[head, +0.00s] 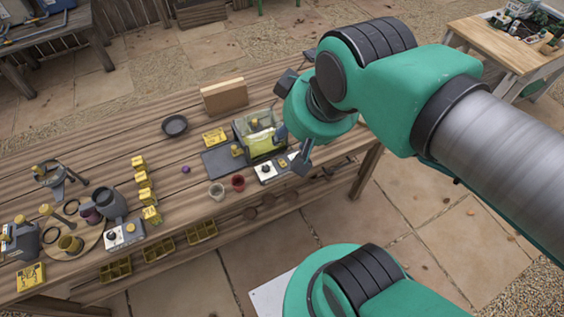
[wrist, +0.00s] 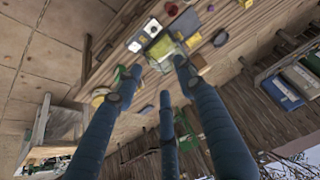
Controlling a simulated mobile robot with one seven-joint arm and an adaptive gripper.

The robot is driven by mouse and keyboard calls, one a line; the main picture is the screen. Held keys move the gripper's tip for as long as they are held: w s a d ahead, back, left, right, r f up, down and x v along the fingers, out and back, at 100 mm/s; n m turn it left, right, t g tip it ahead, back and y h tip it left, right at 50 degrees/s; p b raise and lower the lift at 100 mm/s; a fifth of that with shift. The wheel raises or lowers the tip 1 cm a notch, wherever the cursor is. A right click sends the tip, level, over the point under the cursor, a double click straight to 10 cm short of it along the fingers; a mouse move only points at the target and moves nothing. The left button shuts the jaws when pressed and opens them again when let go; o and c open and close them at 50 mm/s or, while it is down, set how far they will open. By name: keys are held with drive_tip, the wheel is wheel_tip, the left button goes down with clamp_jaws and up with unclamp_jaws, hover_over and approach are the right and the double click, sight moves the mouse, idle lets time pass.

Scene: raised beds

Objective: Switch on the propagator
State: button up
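A clear-walled box (head: 258,137) with yellow-green contents, seemingly the propagator, stands on the slatted wooden bench, right of its middle. It also shows in the wrist view (wrist: 164,49). A small white box with a dark round knob (head: 265,171) sits at the bench's front edge before it; it shows in the wrist view too (wrist: 143,35). The knob's setting is too small to read. My gripper (head: 290,143) hangs above and partly in front of the clear box's right side. In the wrist view its fingers (wrist: 157,79) are spread, with nothing between them.
A second white knobbed box (head: 124,234) stands at the front left, near a grey jug (head: 111,204). Two small cups stand left of the near box. A wooden block (head: 224,97) and a dark dish (head: 175,126) lie behind. Several yellow items crowd the left; the bench centre is fairly clear.

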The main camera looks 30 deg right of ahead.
drive_tip(key=shift+w, duration=0.1)
clamp_jaws()
drive_tip(key=w+d+f+n+g, duration=0.2)
drive_tip(key=w+f+n, duration=0.3)
drive_tip(key=w, duration=0.3)
drive_tip(key=w+d+f+n+g, duration=0.2)
drive_tip(key=w+f+n, duration=0.25)
drive_tip(key=w, duration=0.25)
drive_tip(key=w+d+f+n+g, duration=0.1)
drive_tip(key=w+f+n, duration=0.3)
drive_tip(key=f, duration=0.6)
drive_tip(key=w+d+f+n+g, duration=0.2)
drive_tip(key=w+d+f+n, duration=0.2)
drive_tip(key=f, duration=0.6)
drive_tip(key=shift+w+d, duration=0.15)
drive_tip(key=shift+w, duration=0.35)
drive_tip(key=shift+n, duration=0.25)
